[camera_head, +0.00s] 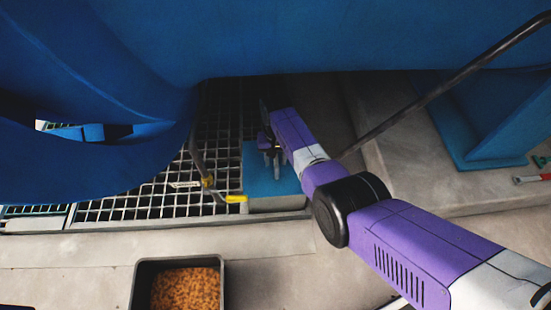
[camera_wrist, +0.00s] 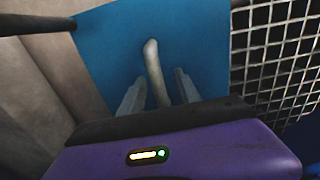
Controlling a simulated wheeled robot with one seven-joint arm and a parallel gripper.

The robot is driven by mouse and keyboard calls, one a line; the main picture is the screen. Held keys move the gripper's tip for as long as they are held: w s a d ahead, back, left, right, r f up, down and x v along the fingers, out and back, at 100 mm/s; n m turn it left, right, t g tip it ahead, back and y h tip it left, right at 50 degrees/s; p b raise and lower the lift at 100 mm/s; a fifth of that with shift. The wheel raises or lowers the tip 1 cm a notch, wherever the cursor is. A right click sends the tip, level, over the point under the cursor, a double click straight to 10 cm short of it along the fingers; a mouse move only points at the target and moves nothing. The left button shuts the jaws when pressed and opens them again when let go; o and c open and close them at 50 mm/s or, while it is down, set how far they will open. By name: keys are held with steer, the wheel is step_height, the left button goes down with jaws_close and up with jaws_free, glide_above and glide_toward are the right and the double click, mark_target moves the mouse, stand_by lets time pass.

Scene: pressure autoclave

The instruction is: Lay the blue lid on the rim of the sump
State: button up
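The blue lid (camera_head: 262,183) lies about flat at the right end of the floor grating, above a pale grey edge (camera_head: 278,204) that may be the sump's rim. I cannot tell whether it touches that edge all round. My gripper (camera_head: 272,158) is over the lid, pointing down. In the wrist view the blue lid (camera_wrist: 205,45) fills the middle, and its pale bar handle (camera_wrist: 153,62) stands between the fingers of my gripper (camera_wrist: 158,85). The fingers are apart, with a gap visible on each side of the handle. The sump's opening is hidden.
Metal grating (camera_head: 150,190) spreads left of the lid. A yellow-tipped lever (camera_head: 236,198) reaches close to the lid's left edge. A large blue vessel (camera_head: 330,40) hangs over the area. A dark bin of brown granules (camera_head: 185,288) stands in front. A dark pipe (camera_head: 440,87) slants at right.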

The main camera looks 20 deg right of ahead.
step_height(320, 180, up, 7)
steer(key=p, duration=0.4)
steer(key=shift+r, duration=0.1)
stand_by(0.4)
